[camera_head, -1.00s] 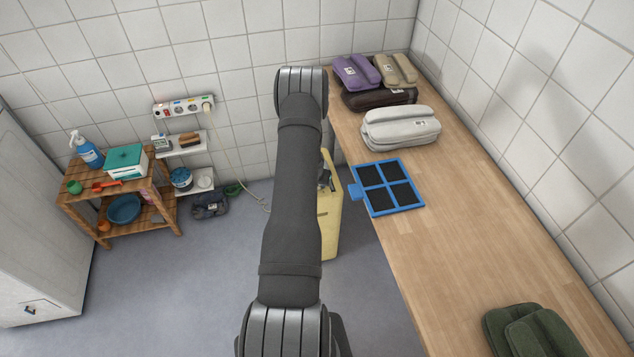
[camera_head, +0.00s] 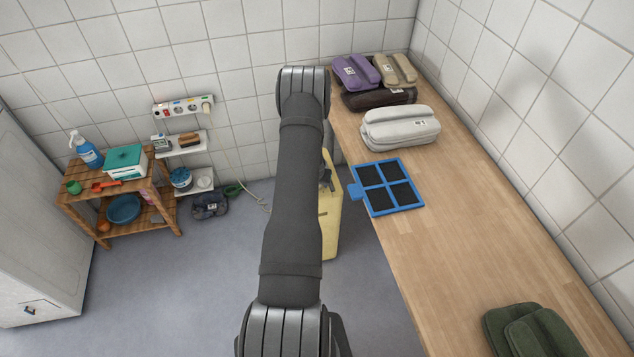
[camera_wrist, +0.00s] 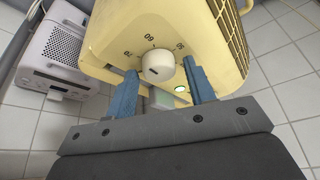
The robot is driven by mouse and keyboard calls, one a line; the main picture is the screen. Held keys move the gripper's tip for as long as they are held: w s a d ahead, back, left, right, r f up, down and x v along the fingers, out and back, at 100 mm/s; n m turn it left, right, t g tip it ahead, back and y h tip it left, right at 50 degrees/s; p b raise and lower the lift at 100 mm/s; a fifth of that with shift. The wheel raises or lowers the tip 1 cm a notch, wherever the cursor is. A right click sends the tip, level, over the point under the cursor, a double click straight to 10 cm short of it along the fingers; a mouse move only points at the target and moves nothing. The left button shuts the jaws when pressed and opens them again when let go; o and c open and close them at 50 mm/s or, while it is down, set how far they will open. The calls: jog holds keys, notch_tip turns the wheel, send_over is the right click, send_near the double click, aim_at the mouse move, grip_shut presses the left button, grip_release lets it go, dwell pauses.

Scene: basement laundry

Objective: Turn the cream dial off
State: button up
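The cream dial (camera_wrist: 157,66) is a round knob with a short dark mark, on the front of a pale yellow appliance (camera_wrist: 125,28). Numbers 70, 60 and 50 are printed around it, upside down in the wrist view. A small lit greenish indicator (camera_wrist: 181,89) shows beside the dial. My gripper (camera_wrist: 162,78) is open, with its two blue fingers left and right of the dial and gaps visible at both sides. Whether a finger touches the panel cannot be told. In the head view the appliance (camera_head: 331,225) is mostly hidden behind my arm, and the dial is not visible.
A grey-white boxy device (camera_wrist: 58,50) stands left of the appliance in the wrist view. A wooden counter (camera_head: 470,230) runs along the right, with a blue-framed filter (camera_head: 386,187) near its edge.

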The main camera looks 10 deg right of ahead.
jog(key=shift+o, duration=0.2)
jog(key=v, duration=1.7)
jog(key=shift+r, duration=0.25)
jog(key=w+d+r+m+g+y, duration=0.1)
jog(key=w+d+m+g+y, duration=0.2)
jog(key=w+m, duration=0.7)
jog(key=s+f+m, duration=0.1)
jog(key=f, duration=0.4)
jog(key=s+f+m, duration=0.1)
jog(key=f, duration=0.5)
jog(key=s+f+m+g+h, duration=0.1)
jog(key=f, duration=0.5)
jog(key=shift+s+d+f+m, duration=0.1)
jog(key=shift+s+m, duration=0.05)
jog(key=shift+m, duration=0.15)
jog(key=shift+c, duration=0.2)
jog(key=c, duration=0.9)
